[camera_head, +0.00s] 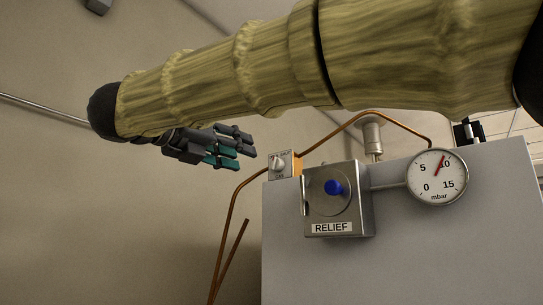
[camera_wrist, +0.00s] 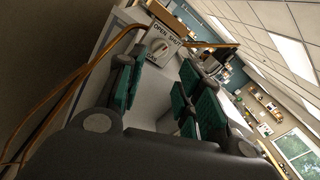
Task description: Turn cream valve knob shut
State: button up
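The cream valve knob (camera_head: 280,162) sits on a small pale plate marked GAS, at the top left corner of the grey cabinet. In the wrist view the knob (camera_wrist: 160,47) shows on its plate, with OPEN and SHUT printed along one edge. Which mark the knob points to is hard to tell. My gripper (camera_head: 240,146) is just left of and slightly above the plate, apart from it. Its teal-padded fingers are open and empty. In the wrist view the knob lies beyond the gap between the fingers (camera_wrist: 164,78).
A RELIEF box (camera_head: 350,217) with a blue knob (camera_head: 334,187) and a round mbar gauge (camera_head: 437,177) are on the cabinet (camera_head: 400,260) front. Copper pipes (camera_head: 232,205) run down beside the cabinet and arch over its top. Free space lies left of the cabinet.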

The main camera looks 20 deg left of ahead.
aim_at(272, 163)
jog(key=p+x, duration=0.4)
jog(key=x, duration=0.4)
jog(key=shift+w+d+r+p, duration=0.1)
jog(key=shift+w+p, duration=0.15)
jog(key=shift+p, duration=0.05)
jog(key=shift+w+d, duration=0.3)
jog(key=shift+w, duration=0.3)
jog(key=shift+a, duration=0.1)
jog(key=c, duration=0.8)
